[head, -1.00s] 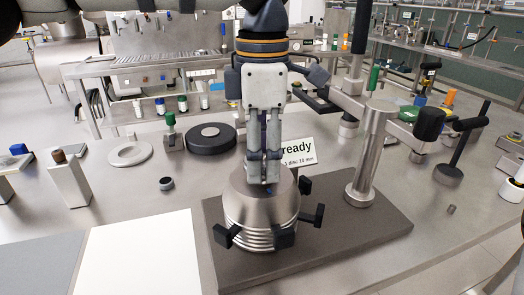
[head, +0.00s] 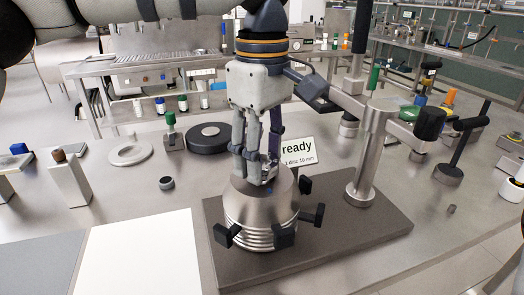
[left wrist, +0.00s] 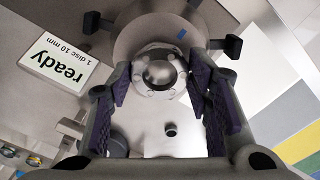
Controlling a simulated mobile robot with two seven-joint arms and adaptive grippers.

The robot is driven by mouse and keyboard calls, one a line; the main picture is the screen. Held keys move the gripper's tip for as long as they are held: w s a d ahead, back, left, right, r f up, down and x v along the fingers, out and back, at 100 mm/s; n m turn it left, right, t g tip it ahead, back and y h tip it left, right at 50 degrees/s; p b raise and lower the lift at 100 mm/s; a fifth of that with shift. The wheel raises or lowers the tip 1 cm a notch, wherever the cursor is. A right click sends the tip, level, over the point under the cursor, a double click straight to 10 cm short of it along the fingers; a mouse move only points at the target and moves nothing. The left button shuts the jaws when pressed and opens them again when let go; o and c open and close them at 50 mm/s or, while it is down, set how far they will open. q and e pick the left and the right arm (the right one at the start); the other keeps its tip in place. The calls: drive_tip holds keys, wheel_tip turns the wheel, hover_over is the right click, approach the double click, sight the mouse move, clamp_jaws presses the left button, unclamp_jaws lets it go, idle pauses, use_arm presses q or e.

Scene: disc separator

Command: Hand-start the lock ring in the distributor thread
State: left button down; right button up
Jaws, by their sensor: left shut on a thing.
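The steel distributor (head: 262,212), a rounded cone over stacked disc edges, stands on a dark base plate between black clamps. A blue mark shows on its top. My left gripper (head: 256,180) points down at its top, and its fingers hide most of what they hold in the head view. In the left wrist view, my left gripper (left wrist: 161,76) is shut on the lock ring (left wrist: 141,84), a silver ring with small holes around a bright round middle. The ring is at the distributor's top centre; the thread is hidden, so engagement cannot be told. My right gripper is not in view.
A "ready" sign (head: 299,151) stands just behind the distributor. A steel post (head: 366,150) with a side arm rises on the right of the base plate (head: 375,232). A pale ring (head: 130,152) and a black disc (head: 208,140) lie at the back left. The white mat (head: 140,255) is clear.

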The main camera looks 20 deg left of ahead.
use_arm(q)
drive_tip(key=c, duration=0.7)
unclamp_jaws()
drive_tip(key=shift+r, duration=0.2)
drive_tip(key=shift+c, duration=0.2)
